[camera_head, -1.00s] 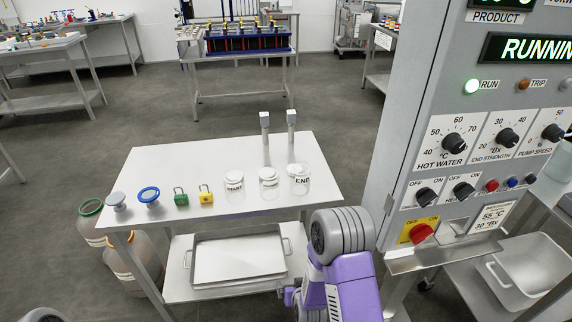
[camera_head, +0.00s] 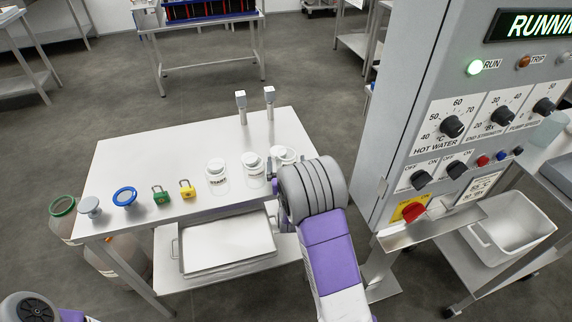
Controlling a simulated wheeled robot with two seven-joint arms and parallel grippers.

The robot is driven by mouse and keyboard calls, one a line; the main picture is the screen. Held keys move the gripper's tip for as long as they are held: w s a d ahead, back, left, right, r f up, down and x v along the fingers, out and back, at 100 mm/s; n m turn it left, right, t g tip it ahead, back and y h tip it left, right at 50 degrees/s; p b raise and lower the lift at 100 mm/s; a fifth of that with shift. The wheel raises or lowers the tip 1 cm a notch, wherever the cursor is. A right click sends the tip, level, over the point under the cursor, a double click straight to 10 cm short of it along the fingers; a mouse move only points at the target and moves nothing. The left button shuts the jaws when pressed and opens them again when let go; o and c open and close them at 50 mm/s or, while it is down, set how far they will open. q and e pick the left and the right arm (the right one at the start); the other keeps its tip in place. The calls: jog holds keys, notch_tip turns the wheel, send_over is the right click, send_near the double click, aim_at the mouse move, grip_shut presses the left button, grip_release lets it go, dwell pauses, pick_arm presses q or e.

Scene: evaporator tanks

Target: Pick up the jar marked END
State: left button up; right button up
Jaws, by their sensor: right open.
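The jar marked END (camera_head: 283,153) is the rightmost of three clear jars with white lids on the white table. My right arm covers most of it and its label is hidden now; the label reads END in the earlier view. The jar marked START (camera_head: 216,173) and the middle jar (camera_head: 252,164) stand to its left. My right gripper (camera_head: 270,173) is open, just left of my wrist at the front of the END jar. It is mostly hidden by the wrist, and I cannot tell whether it touches the jar. My left gripper is out of view.
Green (camera_head: 160,194) and yellow (camera_head: 187,189) padlocks, a blue-rimmed item (camera_head: 125,196) and a grey knob (camera_head: 90,207) sit left of the jars. Two upright posts (camera_head: 241,107) stand behind. A metal tray (camera_head: 228,244) lies below. The control cabinet (camera_head: 400,110) rises at right.

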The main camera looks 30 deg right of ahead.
jog(key=shift+x, duration=1.1)
jog(key=c, duration=1.1)
